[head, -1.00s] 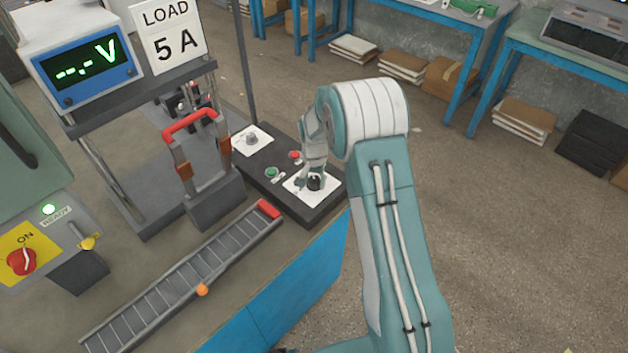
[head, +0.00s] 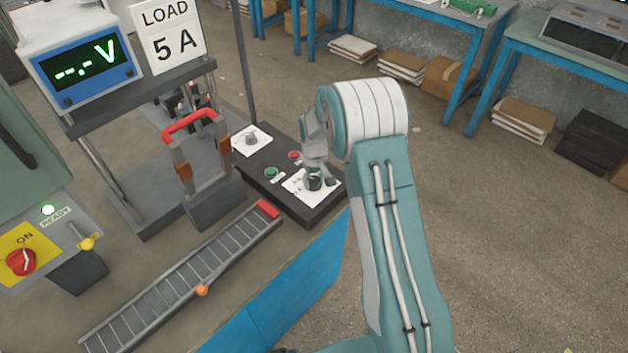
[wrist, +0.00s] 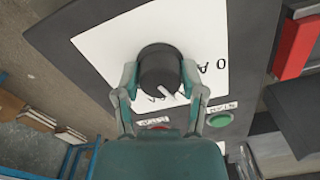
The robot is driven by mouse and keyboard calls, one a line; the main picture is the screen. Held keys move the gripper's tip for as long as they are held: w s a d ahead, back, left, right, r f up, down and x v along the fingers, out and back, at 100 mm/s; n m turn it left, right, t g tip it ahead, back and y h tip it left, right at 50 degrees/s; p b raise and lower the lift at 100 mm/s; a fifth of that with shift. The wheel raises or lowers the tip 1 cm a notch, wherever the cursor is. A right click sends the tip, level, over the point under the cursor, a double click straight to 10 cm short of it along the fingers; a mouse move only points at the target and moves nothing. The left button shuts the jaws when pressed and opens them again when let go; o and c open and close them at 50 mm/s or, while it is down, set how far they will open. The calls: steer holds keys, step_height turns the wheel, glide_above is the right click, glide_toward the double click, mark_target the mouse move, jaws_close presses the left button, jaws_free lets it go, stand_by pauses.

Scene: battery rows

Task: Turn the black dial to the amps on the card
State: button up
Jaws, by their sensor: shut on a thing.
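The black dial (wrist: 160,66) sits on a white scale plate (wrist: 212,30) in the wrist view. A white pointer mark shows on the dial's side towards my gripper. A "0 A" mark shows right of the dial; other marks are partly hidden by my fingers. My gripper (wrist: 160,85) is shut on the dial, one finger on each side. In the head view the dial (head: 313,182) is at the front end of the dark control box (head: 290,204), under my gripper. The load card (head: 172,38) reads "LOAD 5 A".
A green button (head: 271,172) and a red button (head: 294,154) are beside the plate. A grey dial (head: 251,139) sits further back. The meter (head: 85,70) reads "--.- V". A red-handled switch (head: 190,125) and a slatted rack (head: 185,275) stand left.

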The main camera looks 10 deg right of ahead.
mark_target(313, 179)
steer(key=shift+w+n, duration=0.1)
steer(key=shift+n, duration=0.6)
steer(key=o, duration=1.1)
steer(key=shift+o, duration=0.2)
step_height(313, 179, up, 12)
